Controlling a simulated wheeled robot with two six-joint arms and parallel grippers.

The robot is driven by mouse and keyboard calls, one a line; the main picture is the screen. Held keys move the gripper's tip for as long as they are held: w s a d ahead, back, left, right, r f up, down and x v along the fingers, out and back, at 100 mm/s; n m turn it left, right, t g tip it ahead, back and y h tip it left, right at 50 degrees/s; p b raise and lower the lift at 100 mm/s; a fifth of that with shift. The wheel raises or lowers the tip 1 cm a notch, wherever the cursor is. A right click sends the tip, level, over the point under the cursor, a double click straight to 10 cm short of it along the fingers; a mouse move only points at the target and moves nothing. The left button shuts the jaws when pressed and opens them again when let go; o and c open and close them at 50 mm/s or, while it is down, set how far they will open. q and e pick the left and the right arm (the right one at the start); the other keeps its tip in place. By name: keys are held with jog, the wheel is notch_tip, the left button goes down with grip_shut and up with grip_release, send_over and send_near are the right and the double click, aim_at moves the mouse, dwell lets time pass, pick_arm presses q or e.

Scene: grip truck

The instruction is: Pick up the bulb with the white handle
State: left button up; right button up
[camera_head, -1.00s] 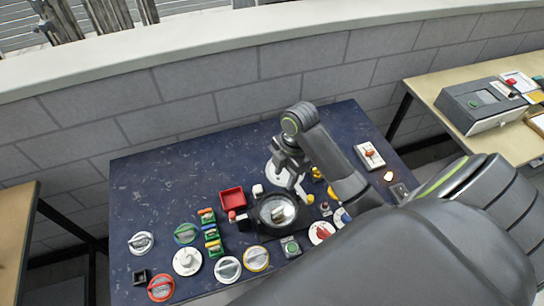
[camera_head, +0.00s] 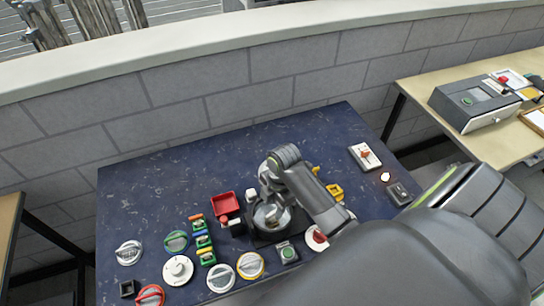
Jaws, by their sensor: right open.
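My right arm reaches in from the lower right over the dark blue table. My right gripper (camera_head: 270,205) is open and points down over a round dark dish-like fixture with a shiny inside (camera_head: 272,217). I cannot tell whether it touches anything there. A small white rounded piece (camera_head: 251,195) stands just left of the gripper. A small glowing bulb (camera_head: 385,177) is at the right of the table, well away from the gripper. I cannot make out for certain which thing is the bulb with the white handle. My left gripper is not in view.
A red tray (camera_head: 225,203) is left of the gripper. Several dials and green-based blocks stand at the front left, including a white dial (camera_head: 178,270). A white switch plate (camera_head: 365,156) is at the right. The back of the blue table (camera_head: 180,165) is clear.

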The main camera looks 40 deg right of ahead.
aim_at(272, 213)
jog(key=shift+s+a+f+p, duration=0.1)
jog(key=shift+a+f+p, duration=0.15)
jog(key=shift+f, duration=0.75)
jog(key=shift+s+a+f+p, duration=0.1)
jog(key=shift+a+f, duration=0.1)
jog(key=shift+f, duration=0.8)
grip_shut()
